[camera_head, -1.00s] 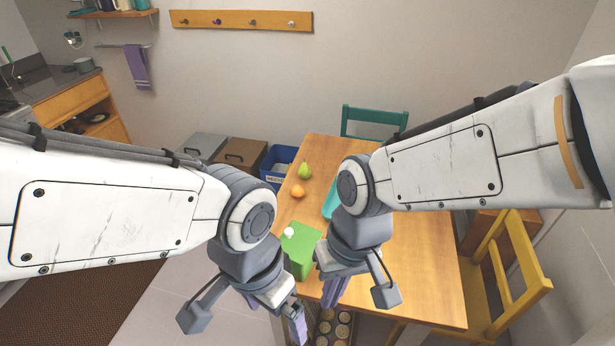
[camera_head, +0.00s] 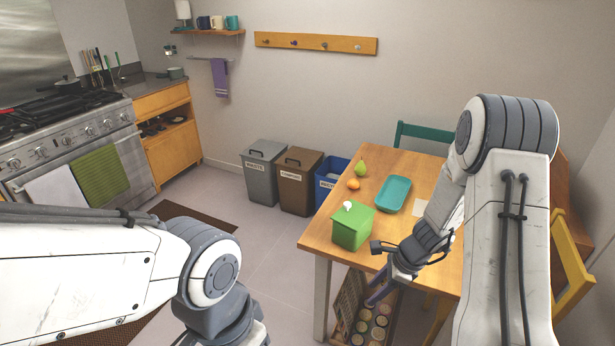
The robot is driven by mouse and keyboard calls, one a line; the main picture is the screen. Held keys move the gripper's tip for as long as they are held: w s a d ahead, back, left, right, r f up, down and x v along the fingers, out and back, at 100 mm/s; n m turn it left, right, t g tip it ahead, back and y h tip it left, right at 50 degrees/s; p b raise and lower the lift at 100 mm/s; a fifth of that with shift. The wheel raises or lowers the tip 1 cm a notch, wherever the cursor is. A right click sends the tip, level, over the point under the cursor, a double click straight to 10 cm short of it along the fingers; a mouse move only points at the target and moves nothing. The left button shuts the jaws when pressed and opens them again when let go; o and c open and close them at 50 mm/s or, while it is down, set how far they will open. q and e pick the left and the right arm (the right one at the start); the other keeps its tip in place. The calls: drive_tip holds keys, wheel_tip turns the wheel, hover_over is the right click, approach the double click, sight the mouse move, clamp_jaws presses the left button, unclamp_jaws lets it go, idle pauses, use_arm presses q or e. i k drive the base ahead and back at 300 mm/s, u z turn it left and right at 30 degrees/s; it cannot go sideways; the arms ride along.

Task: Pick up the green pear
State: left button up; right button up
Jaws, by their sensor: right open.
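The green pear (camera_head: 361,168) stands upright on the wooden table (camera_head: 322,226), near its far left edge. An orange fruit (camera_head: 353,184) lies just in front of it. My right gripper (camera_head: 376,290) is open and empty, low at the table's front edge, well short of the pear and to its right. My left arm (camera_head: 205,275) comes in at the lower left; its gripper is below the frame's edge.
A green box (camera_head: 352,229) with a white knob and a teal tray (camera_head: 393,194) stand on the table. Three bins, including a blue one (camera_head: 329,175), stand left of it. A crate of jars (camera_head: 366,322) is below. A yellow chair (camera_head: 570,262) is at right.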

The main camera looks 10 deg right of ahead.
sight(360, 169)
drive_tip(key=z, duration=0.6)
drive_tip(key=k, duration=0.1)
drive_tip(key=u, duration=1.5)
drive_tip(key=i, duration=3.3)
drive_tip(key=z, duration=0.7)
drive_tip(key=i, duration=0.8)
drive_tip(key=z, duration=1.7)
drive_tip(key=i, duration=0.95)
drive_tip(key=z, duration=0.8)
